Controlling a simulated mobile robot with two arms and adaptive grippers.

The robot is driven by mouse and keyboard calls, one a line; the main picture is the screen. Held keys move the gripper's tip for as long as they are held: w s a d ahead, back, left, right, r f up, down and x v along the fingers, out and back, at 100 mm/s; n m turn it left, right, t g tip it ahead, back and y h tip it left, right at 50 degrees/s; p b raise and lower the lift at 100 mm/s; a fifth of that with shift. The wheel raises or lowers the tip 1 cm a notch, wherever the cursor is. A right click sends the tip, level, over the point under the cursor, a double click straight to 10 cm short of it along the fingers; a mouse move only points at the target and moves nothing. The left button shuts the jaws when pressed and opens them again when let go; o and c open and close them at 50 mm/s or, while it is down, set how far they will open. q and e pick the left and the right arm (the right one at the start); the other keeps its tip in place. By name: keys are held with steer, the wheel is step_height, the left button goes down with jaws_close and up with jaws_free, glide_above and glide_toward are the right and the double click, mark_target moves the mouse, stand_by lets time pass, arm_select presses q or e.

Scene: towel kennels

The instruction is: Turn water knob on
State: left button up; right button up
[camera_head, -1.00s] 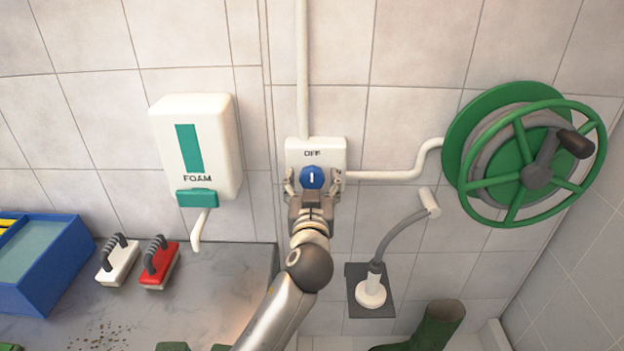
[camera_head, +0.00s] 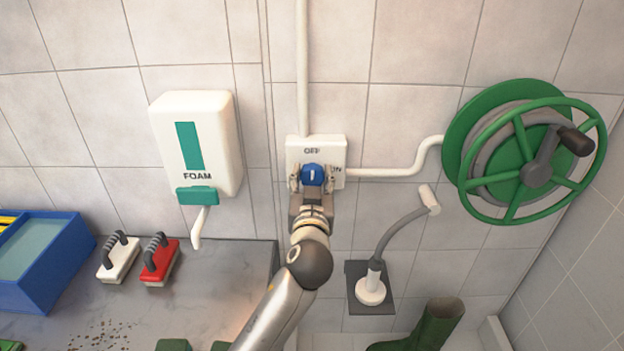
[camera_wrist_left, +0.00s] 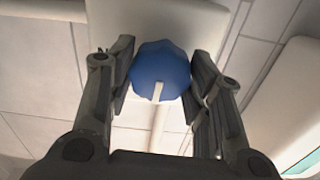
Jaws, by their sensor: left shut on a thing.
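The water knob (camera_head: 313,173) is a blue round knob on a white box (camera_head: 330,150) on the tiled wall. Its white mark is upright, toward the word OFF above it. A second label at the box's right side is partly hidden. My left gripper (camera_head: 313,182) is shut on the knob, with one finger at each side. The left wrist view shows the knob (camera_wrist_left: 160,65) between the dark fingers (camera_wrist_left: 160,85), with its white mark toward the lower edge. My right gripper is not in view.
A foam dispenser (camera_head: 225,140) hangs left of the box, and a green hose reel (camera_head: 520,160) hangs right. White pipes (camera_head: 395,174) run up and right from the box. Brushes (camera_head: 160,262) and a blue bin (camera_head: 70,260) sit on the counter at lower left.

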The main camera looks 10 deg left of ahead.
arm_select(q)
steer(key=m+p, duration=0.1)
steer(key=m, duration=0.1)
steer(key=shift+m, duration=0.4)
steer(key=m+p, duration=0.2)
steer(key=m, duration=0.3)
steer(key=shift+r+m, duration=0.15)
steer(key=shift+m, duration=0.15)
steer(key=m+p, duration=0.2)
steer(key=m, duration=0.2)
steer(key=shift+p, duration=0.4)
steer(key=shift+m+p, duration=1.1)
steer(key=shift+m, duration=1.3)
steer(key=o, duration=1)
steer(key=s, duration=0.4)
steer(key=s+d, duration=0.1)
steer(key=s, duration=0.3)
steer(key=s+d, duration=0.1)
steer(key=s, duration=0.2)
steer(key=shift+s+d, duration=0.2)
steer(key=shift+s, duration=0.2)
